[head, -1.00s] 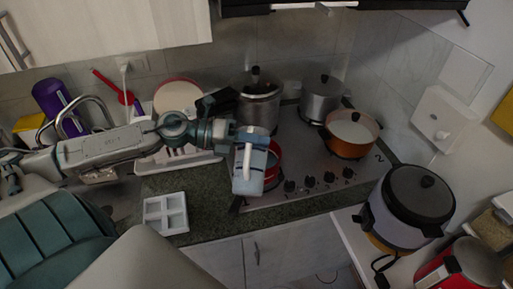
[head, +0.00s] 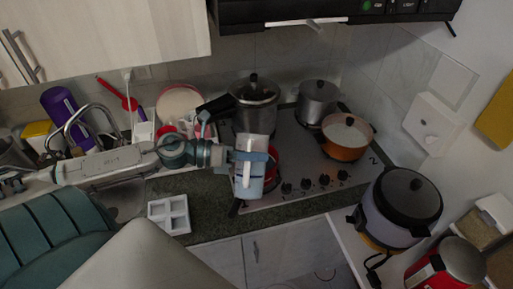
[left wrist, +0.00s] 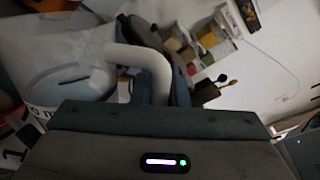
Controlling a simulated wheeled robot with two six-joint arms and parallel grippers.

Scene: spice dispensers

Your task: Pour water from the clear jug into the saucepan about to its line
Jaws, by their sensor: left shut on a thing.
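The clear jug (head: 247,187) with a white handle holds bluish water and looks about upright in the head view. My left gripper (head: 240,157) is shut on the jug's handle and holds it in front of the hob's near left part. The left wrist view shows the clear jug wall (left wrist: 65,60) and the white handle (left wrist: 150,62) close up. A red saucepan (head: 273,163) is just behind the jug, mostly hidden by it, so its inside and line cannot be seen. Whether the jug is over its rim cannot be told. My right gripper is not in view.
A pressure cooker (head: 254,91), a grey lidded pot (head: 318,101) and an orange pan (head: 345,147) stand on the hob (head: 305,160). A white divided tray (head: 169,214) sits on the counter. A rice cooker (head: 397,214) stands at right. A dish rack and sink are at left.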

